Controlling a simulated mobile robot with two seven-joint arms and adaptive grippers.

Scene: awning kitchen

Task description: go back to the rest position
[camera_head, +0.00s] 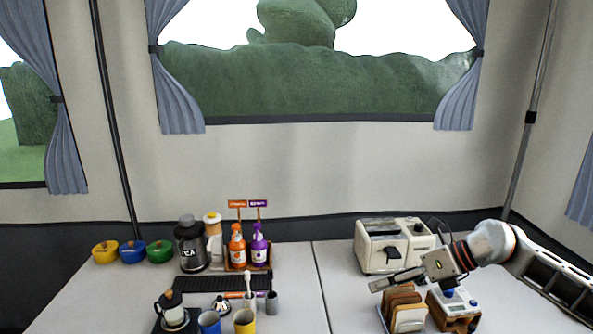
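My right gripper (384,283) comes in from the right edge and points left. It hangs above the right half of the table (345,315), in front of the white toaster (375,255) and over the rack with bread slices (408,310). Its fingers show nearly side-on, so I cannot tell whether they are open or shut. Nothing clearly shows held in it. My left gripper is not in view.
A boxed device (455,305) stands close under my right arm. At left stand coloured pots (133,251), a dark grinder (190,245), orange and purple bottles (248,246), a moka pot (172,308) and cups (210,321). The table's middle strip is clear.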

